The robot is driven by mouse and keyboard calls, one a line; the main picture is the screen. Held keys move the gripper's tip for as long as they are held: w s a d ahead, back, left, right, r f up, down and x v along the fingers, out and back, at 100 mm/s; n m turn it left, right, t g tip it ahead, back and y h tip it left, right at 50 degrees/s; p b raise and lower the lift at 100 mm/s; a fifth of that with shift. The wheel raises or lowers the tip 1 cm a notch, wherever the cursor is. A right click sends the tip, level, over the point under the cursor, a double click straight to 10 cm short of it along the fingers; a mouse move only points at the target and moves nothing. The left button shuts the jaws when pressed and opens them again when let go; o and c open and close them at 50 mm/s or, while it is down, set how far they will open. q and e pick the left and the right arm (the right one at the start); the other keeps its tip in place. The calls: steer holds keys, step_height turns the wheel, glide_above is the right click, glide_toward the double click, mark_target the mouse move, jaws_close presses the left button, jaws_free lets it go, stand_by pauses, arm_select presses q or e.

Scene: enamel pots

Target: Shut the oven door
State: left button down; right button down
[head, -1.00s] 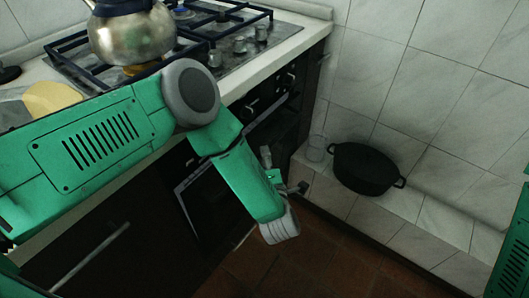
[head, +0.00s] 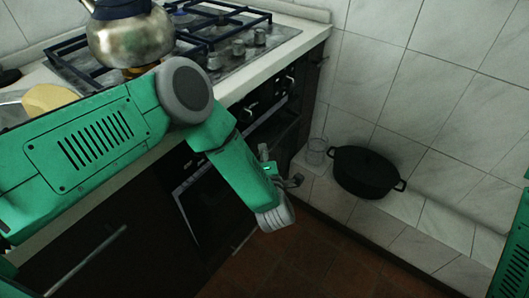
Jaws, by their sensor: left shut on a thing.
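The oven door (head: 208,205) is a dark panel with a pale metal edge, below the stove front. It stands partly open, tilted out from the oven (head: 272,128). My left forearm crosses in front of it and hides much of the door and its handle. My left gripper (head: 288,181) is at the right end of the door, just beyond my green wrist. It is shut on the door, though the grip itself is mostly hidden. Only a green part of my right arm shows at the right edge; its gripper is out of view.
A metal kettle (head: 132,38) stands on the gas hob (head: 228,62) above. A black pot (head: 365,172) and a clear glass (head: 316,152) stand on the tiled ledge at right. The brown floor (head: 290,262) below is clear.

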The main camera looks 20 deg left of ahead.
mark_target(255, 145)
arm_select(q)
steer(key=shift+w+a+r+p, duration=0.15)
steer(key=shift+w+a, duration=0.1)
steer(key=shift+a, duration=0.35)
steer(key=shift+w+a+r+p, duration=0.15)
steer(key=shift+w+a, duration=0.1)
steer(key=shift+a, duration=0.35)
steer(key=shift+w+a, duration=0.1)
steer(key=shift+a, duration=0.1)
steer(key=c, duration=1.5)
jaws_free()
steer(key=shift+c, duration=0.2)
steer(key=shift+d+f, duration=0.1)
steer(key=v, duration=1.2)
